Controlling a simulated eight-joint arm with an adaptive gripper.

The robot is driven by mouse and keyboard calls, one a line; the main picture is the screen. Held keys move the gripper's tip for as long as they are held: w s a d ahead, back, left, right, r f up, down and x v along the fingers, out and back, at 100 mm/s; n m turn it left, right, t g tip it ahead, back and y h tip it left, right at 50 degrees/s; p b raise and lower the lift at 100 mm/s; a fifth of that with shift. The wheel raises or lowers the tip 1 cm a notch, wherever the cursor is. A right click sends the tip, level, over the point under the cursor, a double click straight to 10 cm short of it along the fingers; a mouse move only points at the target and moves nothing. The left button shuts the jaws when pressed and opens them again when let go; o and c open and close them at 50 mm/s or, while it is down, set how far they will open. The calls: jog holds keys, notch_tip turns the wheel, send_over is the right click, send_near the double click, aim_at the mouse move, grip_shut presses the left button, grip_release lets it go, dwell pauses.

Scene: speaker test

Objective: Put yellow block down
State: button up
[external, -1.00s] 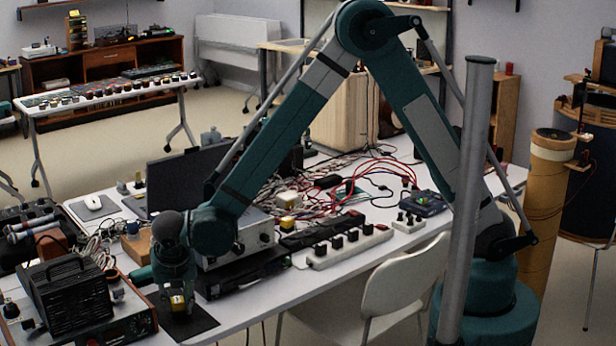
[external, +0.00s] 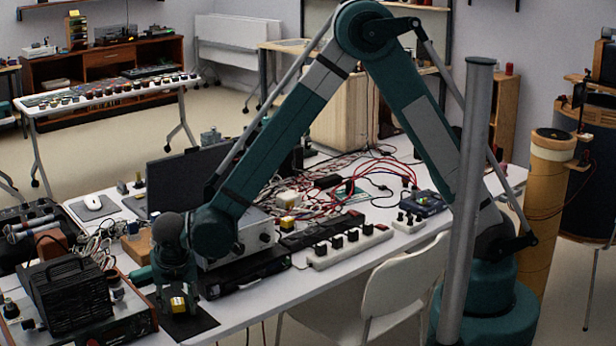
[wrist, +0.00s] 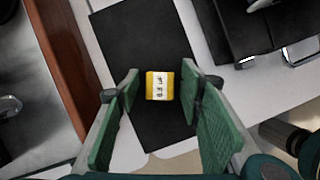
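The yellow block (external: 178,304) has a white label with dark marks on its top. It is over the black mat (external: 204,321) at the front left of the table, and it appears to rest on it. In the wrist view, the block (wrist: 159,86) lies between the green finger pads, over the black mat (wrist: 130,35). My gripper (wrist: 160,90) is open, with a gap visible on both sides of the block. In the external view, my gripper (external: 177,296) points down around the block and partly hides it.
A black-topped instrument (external: 68,292) stands close left of my gripper. A black box (external: 243,272) and a power strip (external: 348,246) lie to the right. Behind are a dark screen (external: 185,180) and tangled cables (external: 345,178). A white chair (external: 400,285) stands at the front edge.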

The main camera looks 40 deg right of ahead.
jog(key=shift+r, duration=0.15)
jog(key=p+v, duration=0.2)
jog(key=v, duration=1)
dwell(0.7)
jog(key=w+d+r+m+y, duration=0.15)
jog(key=d+r+m, duration=0.35)
jog(key=d, duration=0.6)
jog(key=w+d+r+m, duration=0.2)
jog(key=d+r+m, duration=0.25)
jog(key=d, duration=0.55)
jog(key=w+d+r+m, duration=0.1)
jog(key=d+r+m, duration=0.4)
jog(key=d, duration=0.6)
jog(key=s+d+r+m+t, duration=0.1)
jog(key=s+d+m, duration=0.3)
jog(key=d, duration=0.5)
jog(key=s+d+r+m+t, duration=0.1)
jog(key=s+d+r+m, duration=0.1)
jog(key=s+d+m, duration=0.3)
jog(key=s+d+r+m+t, duration=0.1)
jog(key=s+d+m, duration=0.4)
jog(key=d+m, duration=0.3)
jog(key=shift+d+r, duration=0.15)
jog(key=shift+d, duration=2.25)
